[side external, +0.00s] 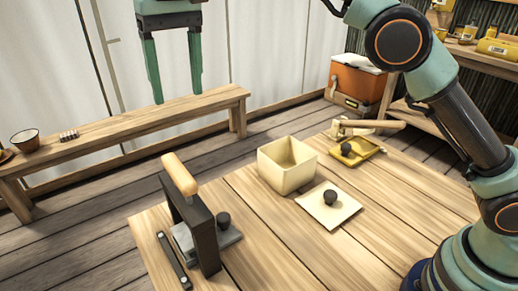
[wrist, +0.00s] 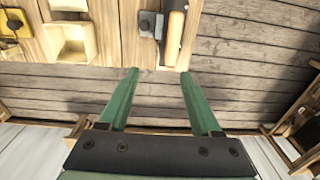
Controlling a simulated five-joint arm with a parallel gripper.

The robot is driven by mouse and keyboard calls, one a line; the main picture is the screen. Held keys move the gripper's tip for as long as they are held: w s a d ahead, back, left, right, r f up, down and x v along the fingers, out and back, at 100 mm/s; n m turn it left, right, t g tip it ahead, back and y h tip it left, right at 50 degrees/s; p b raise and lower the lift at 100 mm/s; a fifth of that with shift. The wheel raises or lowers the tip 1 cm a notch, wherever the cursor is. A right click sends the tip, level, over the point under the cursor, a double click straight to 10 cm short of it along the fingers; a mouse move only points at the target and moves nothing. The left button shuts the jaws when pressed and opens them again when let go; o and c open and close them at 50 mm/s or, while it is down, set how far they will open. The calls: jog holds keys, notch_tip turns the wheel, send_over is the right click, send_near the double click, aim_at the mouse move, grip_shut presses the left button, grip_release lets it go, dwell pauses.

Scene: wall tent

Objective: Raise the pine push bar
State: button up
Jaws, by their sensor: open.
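The pine push bar (side external: 180,174) is a rounded pale wood bar on top of a dark upright frame (side external: 196,225) at the table's near left end. It also shows near the top of the wrist view (wrist: 173,38). A grey plate (side external: 212,238) with a black knob (side external: 224,220) lies beside the frame. My gripper (side external: 177,97) is open and empty, fingers pointing down, above and apart from the bar. In the wrist view its two green fingers (wrist: 158,72) are spread, with floor planks between them.
A cream open box (side external: 287,166), a cream square plate with a black knob (side external: 328,208) and a yellow tray (side external: 357,152) stand on the table. A dark strip (side external: 173,260) lies left of the frame. A long bench (side external: 120,130) stands behind. Space around my gripper is clear.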

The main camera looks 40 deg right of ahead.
aim_at(177, 168)
jog(key=shift+s+a+f, duration=0.2)
jog(key=shift+a+f, duration=0.3)
jog(key=shift+f, duration=1.8)
jog(key=shift+s+a+f, duration=0.2)
jog(key=shift+a+f, duration=0.3)
jog(key=shift+f, duration=1.8)
jog(key=shift+s+a+f, duration=0.2)
jog(key=shift+a+f, duration=0.3)
jog(key=shift+f, duration=1.8)
grip_shut()
